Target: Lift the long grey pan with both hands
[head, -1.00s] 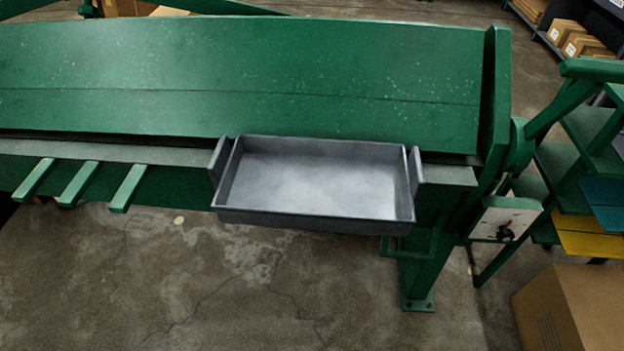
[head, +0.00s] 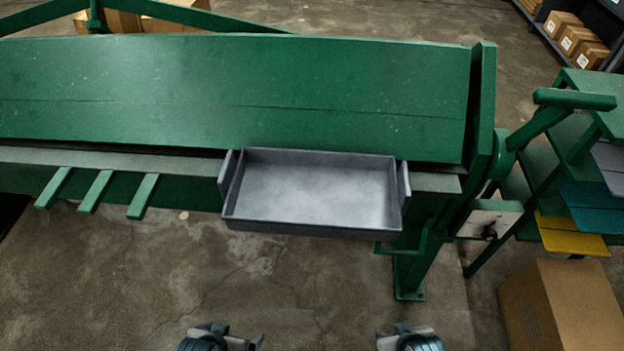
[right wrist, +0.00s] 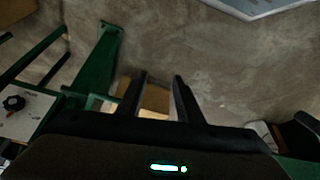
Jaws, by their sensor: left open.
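The long grey pan (head: 312,187) is a shallow, open, empty rectangular tray with an upright grip plate at each short end. It sits on the front ledge of the green machine, its front side overhanging the floor. My left gripper (head: 228,338) is at the bottom edge of the head view, below the pan's left end, open and apart from it. My right gripper (head: 405,338) is at the bottom edge below the pan's right end, also apart from it. In the right wrist view its two fingers (right wrist: 160,85) stand apart with nothing between them.
The green machine (head: 230,90) spans the back, with several green bars (head: 97,191) jutting forward at left. A green leg (head: 412,270) and a control box with a knob (head: 487,222) stand at right. A cardboard box (head: 560,308) is at lower right. The floor in front is clear.

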